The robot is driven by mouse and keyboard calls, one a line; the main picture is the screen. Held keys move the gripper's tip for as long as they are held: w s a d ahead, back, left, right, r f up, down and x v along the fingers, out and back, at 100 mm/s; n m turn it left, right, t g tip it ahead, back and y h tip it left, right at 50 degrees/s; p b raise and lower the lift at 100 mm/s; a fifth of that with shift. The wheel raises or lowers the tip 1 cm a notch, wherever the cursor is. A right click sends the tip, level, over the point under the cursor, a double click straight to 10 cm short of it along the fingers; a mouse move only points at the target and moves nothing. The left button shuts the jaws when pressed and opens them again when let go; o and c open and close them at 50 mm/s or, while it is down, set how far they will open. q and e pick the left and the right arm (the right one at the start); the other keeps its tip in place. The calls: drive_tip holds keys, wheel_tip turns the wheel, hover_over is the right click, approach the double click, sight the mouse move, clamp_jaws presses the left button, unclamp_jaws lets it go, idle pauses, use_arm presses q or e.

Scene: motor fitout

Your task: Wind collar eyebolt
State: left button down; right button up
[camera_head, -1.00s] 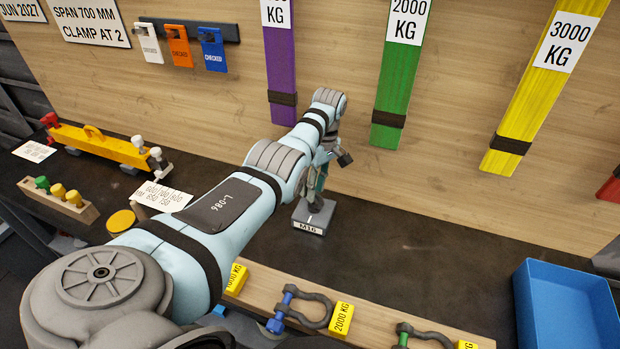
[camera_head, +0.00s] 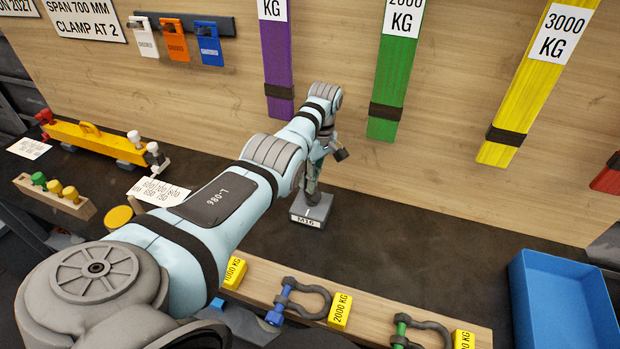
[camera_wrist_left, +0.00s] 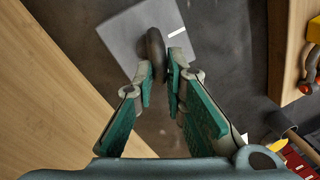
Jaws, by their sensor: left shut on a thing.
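The eyebolt (camera_wrist_left: 154,55) shows as a dark ring standing over a grey block (camera_wrist_left: 118,32) in the left wrist view. In the head view the block (camera_head: 309,213) carries an M16 label and stands on the dark bench. My left gripper (camera_wrist_left: 161,74) is shut on the eyebolt's ring, with one teal-padded finger on each side. In the head view my left gripper (camera_head: 314,178) points down just above the block and partly hides the eyebolt. The eyebolt's shank and the collar's seating are hidden. My right gripper is not in view.
A wooden rail (camera_head: 375,313) with shackles and yellow weight tags lies in front. A blue bin (camera_head: 565,300) stands at the right. A yellow beam (camera_head: 95,140) and a wooden peg block (camera_head: 50,197) are at the left. Coloured slings hang on the back board. The bench right of the block is clear.

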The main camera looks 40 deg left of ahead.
use_arm(q)
drive_tip(key=m+p, duration=0.3)
drive_tip(key=m, duration=0.1)
drive_tip(key=shift+w+d+r+y+p, duration=0.1)
drive_tip(key=shift+r+y+p, duration=0.1)
drive_tip(key=shift+y+p, duration=0.2)
drive_tip(key=m+p, duration=0.3)
drive_tip(key=shift+w+d+m+t+y, duration=0.1)
drive_tip(key=shift+m+t+y, duration=0.2)
drive_tip(key=shift+m, duration=0.1)
drive_tip(key=m+p, duration=0.1)
drive_tip(key=m, duration=0.1)
drive_tip(key=shift+d+f+m, duration=0.1)
drive_tip(key=shift+f+m, duration=0.05)
drive_tip(key=shift+m, duration=0.15)
drive_tip(key=shift+d+m+t+y, duration=0.1)
drive_tip(key=shift+m+t+y, duration=0.3)
drive_tip(key=shift+m, duration=1.2)
drive_tip(key=shift+f, duration=0.1)
drive_tip(key=c, duration=1.6)
unclamp_jaws()
drive_tip(key=shift+d, duration=0.1)
drive_tip(key=shift+c, duration=0.2)
